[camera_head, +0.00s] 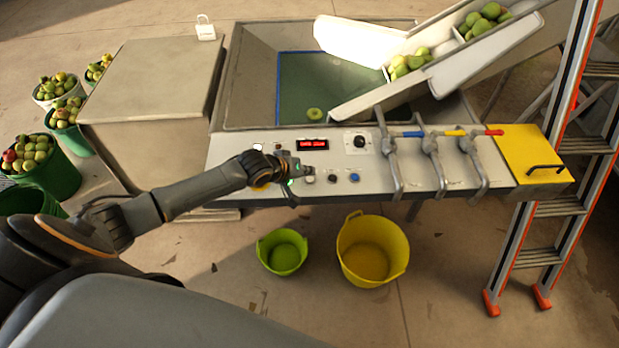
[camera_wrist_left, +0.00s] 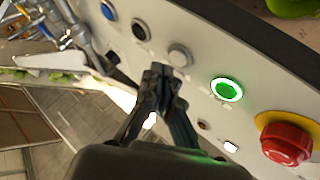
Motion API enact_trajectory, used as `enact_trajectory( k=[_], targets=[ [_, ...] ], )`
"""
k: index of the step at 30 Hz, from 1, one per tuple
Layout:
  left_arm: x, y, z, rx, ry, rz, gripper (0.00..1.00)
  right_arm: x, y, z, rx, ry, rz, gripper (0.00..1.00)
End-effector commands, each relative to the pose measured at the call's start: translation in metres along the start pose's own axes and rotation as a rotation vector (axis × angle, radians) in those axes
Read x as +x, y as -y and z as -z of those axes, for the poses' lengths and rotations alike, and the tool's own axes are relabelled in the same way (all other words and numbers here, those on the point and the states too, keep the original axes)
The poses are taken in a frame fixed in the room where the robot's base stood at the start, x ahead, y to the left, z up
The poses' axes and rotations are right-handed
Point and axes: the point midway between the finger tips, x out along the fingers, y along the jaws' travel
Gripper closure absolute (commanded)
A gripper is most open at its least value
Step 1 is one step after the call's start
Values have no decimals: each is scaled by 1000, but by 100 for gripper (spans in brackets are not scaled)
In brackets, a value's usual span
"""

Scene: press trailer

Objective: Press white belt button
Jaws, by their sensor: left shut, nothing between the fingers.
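The white button (camera_wrist_left: 180,56) is on the sloped control panel, between a black button (camera_wrist_left: 140,30) and a lit green button (camera_wrist_left: 227,90) in the left wrist view. It also shows in the head view (camera_head: 309,179), just below my left gripper's tips. My left gripper (camera_head: 304,170) reaches over the panel from the left, shut and empty. In the left wrist view its fingertips (camera_wrist_left: 158,72) are just beside the white button; I cannot tell whether they touch the panel. My right gripper is not in view.
A blue button (camera_head: 354,177) is farther right. A red emergency knob (camera_wrist_left: 287,144) on yellow is beyond the green button. Levers (camera_head: 436,160) stand on the panel's right, near a ladder (camera_head: 540,180). A yellow tub (camera_head: 372,278) and a green tub (camera_head: 282,262) stand below.

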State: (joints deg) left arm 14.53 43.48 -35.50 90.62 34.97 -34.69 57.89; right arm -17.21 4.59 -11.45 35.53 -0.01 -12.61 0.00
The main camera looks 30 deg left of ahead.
Motion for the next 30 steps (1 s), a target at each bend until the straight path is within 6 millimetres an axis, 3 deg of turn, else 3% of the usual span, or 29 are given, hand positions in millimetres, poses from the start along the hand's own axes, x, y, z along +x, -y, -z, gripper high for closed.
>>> enact_trajectory(
  k=[30],
  targets=[
    [6, 4, -5, 0, 0, 0, 100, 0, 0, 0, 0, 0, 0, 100]
  ],
)
